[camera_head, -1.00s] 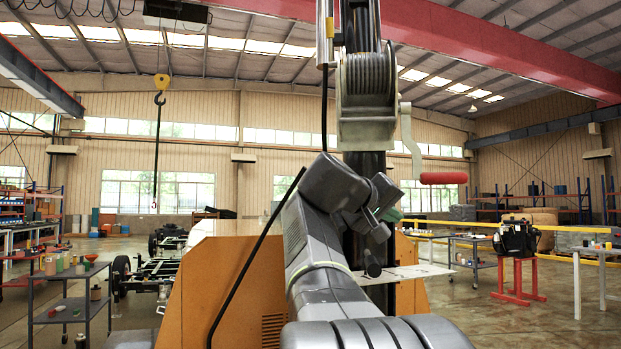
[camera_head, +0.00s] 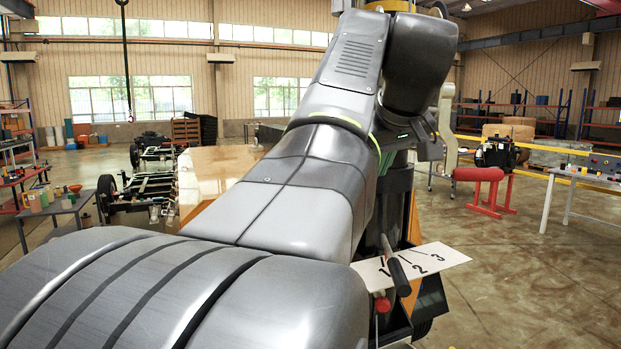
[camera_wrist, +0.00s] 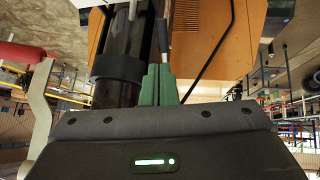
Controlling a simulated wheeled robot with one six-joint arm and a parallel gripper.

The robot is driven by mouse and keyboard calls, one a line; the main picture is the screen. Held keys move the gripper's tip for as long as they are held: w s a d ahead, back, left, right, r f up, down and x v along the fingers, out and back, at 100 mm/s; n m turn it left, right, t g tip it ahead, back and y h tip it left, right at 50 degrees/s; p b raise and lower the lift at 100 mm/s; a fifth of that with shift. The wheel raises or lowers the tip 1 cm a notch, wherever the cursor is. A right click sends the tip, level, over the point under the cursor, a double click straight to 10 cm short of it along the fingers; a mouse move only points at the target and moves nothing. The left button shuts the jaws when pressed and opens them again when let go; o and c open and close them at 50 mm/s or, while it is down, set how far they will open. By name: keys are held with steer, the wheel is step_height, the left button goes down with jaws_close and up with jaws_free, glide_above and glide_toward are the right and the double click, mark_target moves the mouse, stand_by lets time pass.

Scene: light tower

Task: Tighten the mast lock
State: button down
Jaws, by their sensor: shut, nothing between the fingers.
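A white plate (camera_head: 452,256) marked 1, 2 and 3 juts out beside the dark mast in the head view. A lever with a dark grey grip (camera_head: 398,276) lies across the plate near the 1 and 2 marks; I take it for the mast lock. My gripper (camera_wrist: 158,72) shows in the wrist view with its green fingers together and empty. A dark grip on a thin rod (camera_wrist: 163,36) appears just beyond the fingertips; I cannot tell whether they touch. In the head view my arm hides most of the fingers, above the plate.
A red knob (camera_head: 382,304) sits below the plate. An orange housing (camera_head: 215,175) stands behind my arm.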

steer(key=x, duration=0.4)
steer(key=p+x, duration=0.1)
steer(key=x, duration=0.8)
steer(key=shift+w+a+f+p, duration=0.15)
steer(key=shift+w+a+p, duration=0.15)
steer(key=shift+f+b, duration=0.2)
steer(key=shift+b, duration=0.15)
